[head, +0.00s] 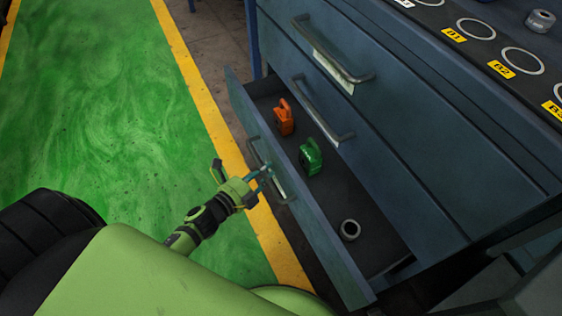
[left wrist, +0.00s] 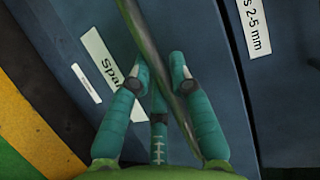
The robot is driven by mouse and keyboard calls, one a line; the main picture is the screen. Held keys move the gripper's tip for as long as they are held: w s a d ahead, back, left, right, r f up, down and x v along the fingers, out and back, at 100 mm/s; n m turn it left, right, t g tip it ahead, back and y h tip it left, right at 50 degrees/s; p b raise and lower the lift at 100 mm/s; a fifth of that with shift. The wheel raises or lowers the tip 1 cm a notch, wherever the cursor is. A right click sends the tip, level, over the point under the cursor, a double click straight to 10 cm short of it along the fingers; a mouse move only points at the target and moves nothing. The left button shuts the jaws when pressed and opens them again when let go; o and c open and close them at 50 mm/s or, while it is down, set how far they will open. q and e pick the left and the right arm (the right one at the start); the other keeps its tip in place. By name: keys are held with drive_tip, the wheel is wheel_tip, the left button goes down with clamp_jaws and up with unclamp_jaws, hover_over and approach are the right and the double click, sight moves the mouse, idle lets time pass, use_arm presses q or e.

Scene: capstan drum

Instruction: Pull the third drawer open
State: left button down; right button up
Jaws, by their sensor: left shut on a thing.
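The third drawer (head: 325,242) of the blue-grey cabinet stands pulled out, its inside visible from above. Its bar handle (head: 254,152) is on the front panel. My left gripper (head: 267,173) is at this handle, with its teal fingers around the bar. In the left wrist view, the handle (left wrist: 142,36) runs between the fingers of the left gripper (left wrist: 160,75), which is shut on it. A label starting "Spa" is partly hidden behind a finger. My right gripper is in neither view.
The open drawer holds an orange object (head: 284,120), a green object (head: 311,158) and a grey ring (head: 350,230). Two upper drawers (head: 400,110) are shut. Numbered circles mark the cabinet top. Green floor with a yellow stripe (head: 215,120) lies left.

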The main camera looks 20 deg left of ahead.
use_arm(q)
drive_tip(key=s+a, duration=1)
drive_tip(key=s, duration=0.3)
drive_tip(key=shift+p, duration=0.35)
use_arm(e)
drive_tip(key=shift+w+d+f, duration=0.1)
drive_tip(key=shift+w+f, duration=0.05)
use_arm(q)
drive_tip(key=shift+a, duration=0.1)
drive_tip(key=c, duration=1.1)
unclamp_jaws()
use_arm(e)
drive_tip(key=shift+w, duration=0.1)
use_arm(q)
drive_tip(key=shift+s, duration=0.1)
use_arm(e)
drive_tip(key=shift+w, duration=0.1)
use_arm(q)
drive_tip(key=v, duration=1.2)
drive_tip(key=shift+f, duration=0.15)
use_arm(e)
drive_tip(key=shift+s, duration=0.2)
